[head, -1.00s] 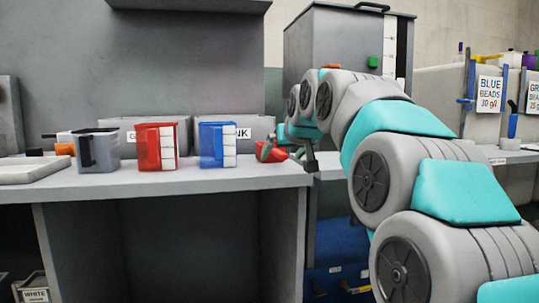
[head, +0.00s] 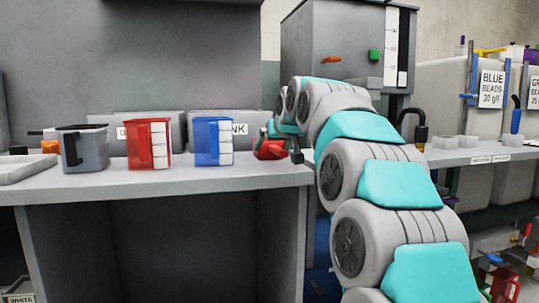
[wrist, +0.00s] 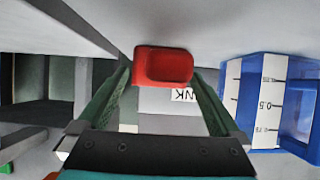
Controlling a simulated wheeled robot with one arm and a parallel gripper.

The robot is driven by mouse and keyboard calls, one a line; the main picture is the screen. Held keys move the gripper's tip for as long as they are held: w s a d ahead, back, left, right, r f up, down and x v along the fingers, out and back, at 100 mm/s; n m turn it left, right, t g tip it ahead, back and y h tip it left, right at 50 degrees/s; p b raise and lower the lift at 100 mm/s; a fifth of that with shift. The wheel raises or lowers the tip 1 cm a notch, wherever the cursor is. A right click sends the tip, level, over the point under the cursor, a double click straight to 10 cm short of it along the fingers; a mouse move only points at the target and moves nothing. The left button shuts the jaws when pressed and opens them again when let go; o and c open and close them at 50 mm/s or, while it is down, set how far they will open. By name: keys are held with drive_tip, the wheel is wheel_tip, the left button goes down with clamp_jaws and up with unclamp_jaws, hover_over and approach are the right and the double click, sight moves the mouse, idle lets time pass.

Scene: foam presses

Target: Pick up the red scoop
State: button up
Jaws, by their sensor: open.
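The red scoop (head: 270,150) lies near the right end of the grey counter in the head view, partly hidden by my gripper. In the wrist view the red scoop (wrist: 163,66) sits ahead, around the tips of the two green fingers. My gripper (wrist: 162,80) is open, with one finger on each side of the scoop's line. I cannot tell whether the fingers touch it. In the head view my gripper (head: 282,140) is small and partly hidden at the end of my arm.
A blue measuring jug (head: 212,142) stands just left of the scoop and close right of my fingers in the wrist view (wrist: 262,105). A red jug (head: 148,144) and a grey jug (head: 82,149) stand farther left. Grey bins (head: 215,123) stand behind.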

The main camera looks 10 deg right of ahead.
drive_tip(key=shift+x, duration=1.1)
drive_tip(key=shift+c, duration=0.2)
drive_tip(key=c, duration=1)
